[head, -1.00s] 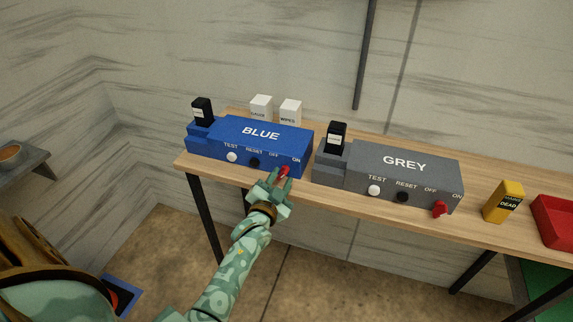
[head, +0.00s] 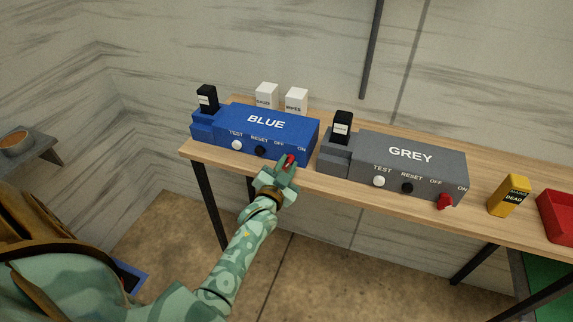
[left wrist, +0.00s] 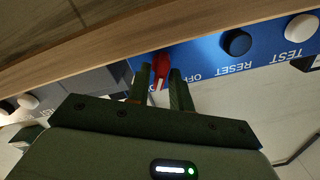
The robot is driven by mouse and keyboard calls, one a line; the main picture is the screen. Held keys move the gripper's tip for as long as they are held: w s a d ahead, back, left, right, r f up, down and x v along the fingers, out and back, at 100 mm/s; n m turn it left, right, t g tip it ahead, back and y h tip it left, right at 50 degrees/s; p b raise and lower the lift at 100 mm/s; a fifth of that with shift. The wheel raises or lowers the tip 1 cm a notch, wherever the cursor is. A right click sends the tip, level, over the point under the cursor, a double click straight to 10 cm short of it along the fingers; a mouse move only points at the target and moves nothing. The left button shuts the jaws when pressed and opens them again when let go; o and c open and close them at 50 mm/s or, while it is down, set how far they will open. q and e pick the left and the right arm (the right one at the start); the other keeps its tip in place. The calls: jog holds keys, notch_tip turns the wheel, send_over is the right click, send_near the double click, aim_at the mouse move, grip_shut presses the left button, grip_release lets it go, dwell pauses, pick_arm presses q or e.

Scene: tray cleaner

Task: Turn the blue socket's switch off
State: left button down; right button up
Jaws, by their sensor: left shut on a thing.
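The blue socket (head: 236,121) sits at the left end of the wooden shelf. Its front has a white TEST button (head: 236,145), a black RESET button (head: 260,151) and a red switch (head: 290,159) under the OFF and ON labels. My left gripper (head: 287,164) is at this switch, its fingers on either side of it. In the left wrist view, upside down, the red switch (left wrist: 160,64) shows between the fingertips (left wrist: 160,76). OFF is readable beside it; ON is hidden there. I cannot tell which way the switch points. My right gripper is out of view.
The grey socket (head: 410,154), with its own red switch (head: 444,202), stands to the right. A yellow tester (head: 509,195) and a red tray (head: 556,216) are farther right. Two white boxes (head: 296,100) stand behind the blue socket. The shelf's front edge runs below the gripper.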

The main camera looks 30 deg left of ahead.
pick_arm(q)
jog(key=shift+r+n+p, duration=0.2)
jog(key=shift+n+p, duration=0.6)
jog(key=shift+n, duration=0.4)
jog(key=n+p, duration=0.2)
jog(key=n, duration=0.1)
jog(key=shift+a+n, duration=0.15)
jog(key=shift+n, duration=0.15)
jog(key=n+p, duration=0.1)
jog(key=n, duration=0.2)
jog(key=shift+f, duration=0.15)
jog(key=shift+s+a+f+n+p, duration=0.1)
jog(key=shift+n+p, duration=0.4)
jog(key=shift+n, duration=1.3)
jog(key=c, duration=1.5)
grip_release()
